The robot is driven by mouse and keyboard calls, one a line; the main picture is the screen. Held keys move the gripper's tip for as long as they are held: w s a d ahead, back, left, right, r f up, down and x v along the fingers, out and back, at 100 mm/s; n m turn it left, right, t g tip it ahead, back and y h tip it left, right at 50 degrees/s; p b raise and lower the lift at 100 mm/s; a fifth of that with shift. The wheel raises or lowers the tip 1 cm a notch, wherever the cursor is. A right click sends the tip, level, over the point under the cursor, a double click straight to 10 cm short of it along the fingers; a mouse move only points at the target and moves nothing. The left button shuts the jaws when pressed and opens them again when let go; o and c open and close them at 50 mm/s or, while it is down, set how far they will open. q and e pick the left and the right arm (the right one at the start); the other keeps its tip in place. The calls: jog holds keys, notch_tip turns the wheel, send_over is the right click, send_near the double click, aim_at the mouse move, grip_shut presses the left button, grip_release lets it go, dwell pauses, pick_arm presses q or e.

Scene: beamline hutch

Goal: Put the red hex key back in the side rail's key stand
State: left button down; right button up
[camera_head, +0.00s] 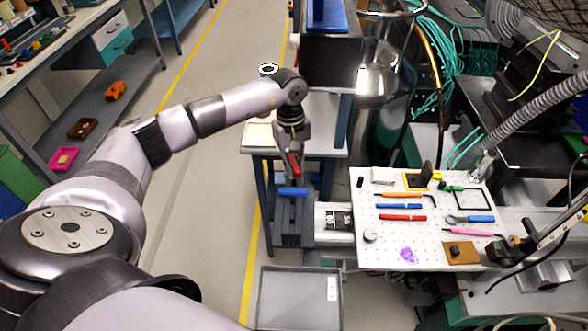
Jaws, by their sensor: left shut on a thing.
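My left gripper (293,150) points down near the middle of the head view, shut on the red hex key (295,166), of which a short red part shows at the fingers. Just below it in the picture is a blue handle (293,191) lying crosswise over a dark grey-blue block (293,222), which may be the key stand. The held key appears apart from that block, but I cannot tell the height between them. The key's lower end is not clearly visible. My right gripper is not in view.
A white perforated board (385,259) on the right holds several tools, including a red-handled one (403,217). A grey tray (300,296) stands in front. A dark box (330,62) and a shiny metal vessel (380,85) stand behind. The floor left of the block is clear.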

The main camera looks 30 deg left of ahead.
pick_arm(q)
notch_tip(320, 180, down, 2)
jog(key=shift+f, duration=0.7)
jog(key=c, duration=1.6)
grip_release()
jog(key=shift+r, duration=0.1)
